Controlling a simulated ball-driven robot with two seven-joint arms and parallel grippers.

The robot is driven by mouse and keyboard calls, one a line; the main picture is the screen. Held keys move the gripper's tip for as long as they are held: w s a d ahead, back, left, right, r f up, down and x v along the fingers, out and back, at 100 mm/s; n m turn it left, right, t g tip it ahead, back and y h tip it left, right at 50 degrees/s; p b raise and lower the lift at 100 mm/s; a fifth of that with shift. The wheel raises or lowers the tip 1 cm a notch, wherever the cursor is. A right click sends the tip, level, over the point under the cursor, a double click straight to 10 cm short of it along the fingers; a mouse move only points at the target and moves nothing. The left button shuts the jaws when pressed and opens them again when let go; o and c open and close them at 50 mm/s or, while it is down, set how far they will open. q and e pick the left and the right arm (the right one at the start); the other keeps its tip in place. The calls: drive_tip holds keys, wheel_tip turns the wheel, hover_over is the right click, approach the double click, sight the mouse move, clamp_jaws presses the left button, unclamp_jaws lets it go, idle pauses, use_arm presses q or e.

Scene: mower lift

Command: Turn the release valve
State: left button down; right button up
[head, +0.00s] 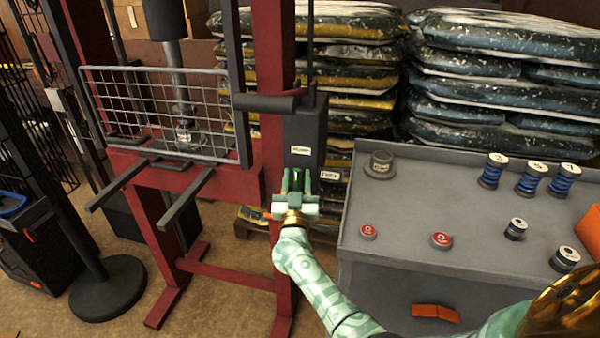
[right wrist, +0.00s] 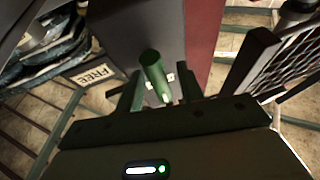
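The release valve shows as a green handle (head: 297,176) low on the front of a dark grey pump box (head: 304,130) fixed to the red press frame. My right gripper (head: 296,186) is at this handle, one finger on each side. In the right wrist view the green handle (right wrist: 153,72) stands tilted between the two dark fingers (right wrist: 160,90), with what looks like a gap on both sides. The gripper looks open around it. A label reading FREE (right wrist: 92,75) is beside the box; the head view shows it too (head: 329,175). My left gripper is not in view.
The red press frame (head: 275,80) carries a wire guard (head: 155,115) and a black pump lever (head: 270,103) above the box. Stacked bags (head: 490,85) lie behind.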

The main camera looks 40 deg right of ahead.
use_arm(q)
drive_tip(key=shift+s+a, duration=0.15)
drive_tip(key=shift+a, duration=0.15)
use_arm(e)
drive_tip(key=shift+r, duration=0.1)
clamp_jaws()
